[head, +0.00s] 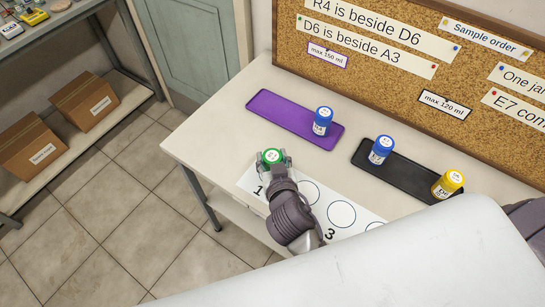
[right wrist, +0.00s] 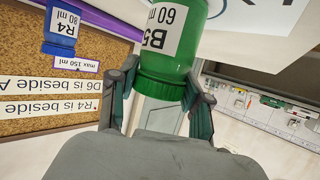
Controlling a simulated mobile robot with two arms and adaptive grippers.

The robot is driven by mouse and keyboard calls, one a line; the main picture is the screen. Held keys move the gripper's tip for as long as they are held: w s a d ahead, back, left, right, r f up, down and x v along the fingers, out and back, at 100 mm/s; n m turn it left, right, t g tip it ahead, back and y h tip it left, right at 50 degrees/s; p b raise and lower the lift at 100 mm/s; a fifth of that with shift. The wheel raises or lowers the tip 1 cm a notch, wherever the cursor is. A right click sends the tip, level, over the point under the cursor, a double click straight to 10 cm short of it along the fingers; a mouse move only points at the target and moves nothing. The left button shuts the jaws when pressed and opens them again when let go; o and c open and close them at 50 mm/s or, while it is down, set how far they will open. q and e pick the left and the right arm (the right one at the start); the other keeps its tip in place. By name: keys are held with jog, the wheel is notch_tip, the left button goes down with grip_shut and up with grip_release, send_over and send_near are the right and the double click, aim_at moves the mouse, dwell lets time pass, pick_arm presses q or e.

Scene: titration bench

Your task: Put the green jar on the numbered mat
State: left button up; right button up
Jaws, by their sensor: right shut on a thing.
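The white numbered mat (head: 323,204) lies on the bench with printed circles. The jar is at its left end, by the number 1; the circle there is hidden. Whether the jar's base touches the mat I cannot tell. My left gripper is not in view.
A purple tray (head: 275,107) holds a blue jar (head: 322,121). A black tray (head: 408,176) holds a blue jar (head: 381,150) and a yellow jar (head: 447,184). A cork board (head: 375,85) with notes stands behind. The visible circles right of my gripper are empty.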

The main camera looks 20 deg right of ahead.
jog(key=shift+f, duration=0.15)
jog(key=o, duration=1.2)
jog(key=shift+c, duration=0.2)
jog(key=shift+s+r, duration=0.1)
jog(key=shift+r, duration=0.15)
jog(key=b+v, duration=0.2)
jog(key=v, duration=0.9)
jog(key=shift+s+r, duration=0.15)
jog(key=shift+s, duration=0.15)
